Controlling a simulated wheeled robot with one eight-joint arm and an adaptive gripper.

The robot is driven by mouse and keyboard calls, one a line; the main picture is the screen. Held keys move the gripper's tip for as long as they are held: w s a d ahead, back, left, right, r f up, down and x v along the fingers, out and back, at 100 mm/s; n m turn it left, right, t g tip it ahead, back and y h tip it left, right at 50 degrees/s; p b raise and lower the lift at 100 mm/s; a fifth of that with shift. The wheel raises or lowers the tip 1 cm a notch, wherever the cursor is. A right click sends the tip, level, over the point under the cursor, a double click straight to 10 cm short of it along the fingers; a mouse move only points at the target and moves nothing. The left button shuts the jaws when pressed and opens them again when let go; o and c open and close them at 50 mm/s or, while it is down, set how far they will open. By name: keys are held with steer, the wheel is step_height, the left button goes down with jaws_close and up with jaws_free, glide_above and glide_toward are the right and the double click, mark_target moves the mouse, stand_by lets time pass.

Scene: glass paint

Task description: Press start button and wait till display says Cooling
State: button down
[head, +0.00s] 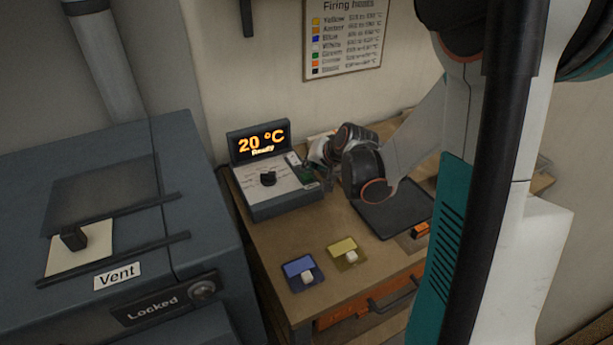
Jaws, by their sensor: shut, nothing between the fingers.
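The controller box (277,192) stands at the back left of the wooden table. Its display (260,142) shows "20 °C" in orange, with a smaller word below that looks like "Ready". A black knob (267,179) sits on its sloped panel. A green start button (306,174) shows at the panel's right side, partly covered by my gripper. My gripper (311,172) is shut and empty, with its tips at or very close to the green button. I cannot tell whether they touch it.
A dark kiln (120,215) at the left reads "Vent" and "Locked". A blue sample (299,267) and a yellow sample (342,246) lie near the table's front. A dark tray (390,218) lies under my arm. A firing chart (345,38) hangs on the wall.

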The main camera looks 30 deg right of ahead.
mark_target(309, 175)
steer(key=shift+f+b, duration=0.45)
steer(key=shift+f+b, duration=0.4)
stand_by(0.8)
steer(key=shift+r, duration=0.15)
steer(key=shift+r+p, duration=0.65)
steer(key=shift+r, duration=0.1)
steer(key=shift+r+p, duration=1.85)
steer(key=shift+r, duration=0.7)
steer(key=shift+f, duration=0.1)
